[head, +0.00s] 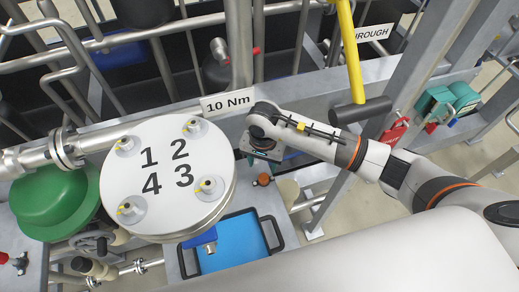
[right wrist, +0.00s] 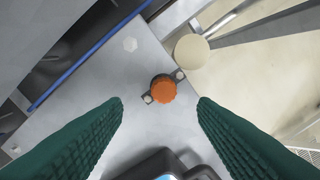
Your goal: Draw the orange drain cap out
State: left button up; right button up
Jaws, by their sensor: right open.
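The orange drain cap (head: 263,180) sits on a grey metal plate, right of the large numbered disc. In the right wrist view the cap (right wrist: 163,88) is round and sits in a dark mount with a light bolt head on each side. My right gripper (head: 262,153) is just behind the cap in the head view, pointing down. In the right wrist view its two green ribbed fingers (right wrist: 160,103) are spread wide, with the cap between and slightly beyond the tips, apart from both. Nothing is held. My left gripper is not in view.
The round plate marked 1 to 4 (head: 166,208) stands left of the cap, near a green dome (head: 55,203). A blue tray (head: 230,268) with black handles lies in front. A yellow-handled hammer (head: 352,60) hangs behind my right arm. A beige round part (right wrist: 191,51) is near the cap.

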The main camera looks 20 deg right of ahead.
aim_at(263, 178)
jog(key=shift+s+f, duration=0.2)
jog(key=shift+f, duration=0.25)
jog(key=f, duration=0.3)
jog(key=shift+s+f, duration=0.25)
jog(key=shift+s, duration=0.1)
jog(key=shift+w+f+p, duration=0.2)
jog(key=shift+f+p, duration=0.1)
jog(key=shift+f, duration=0.95)
jog(key=c, duration=1)
jog(key=shift+o, duration=1)
grip_shut()
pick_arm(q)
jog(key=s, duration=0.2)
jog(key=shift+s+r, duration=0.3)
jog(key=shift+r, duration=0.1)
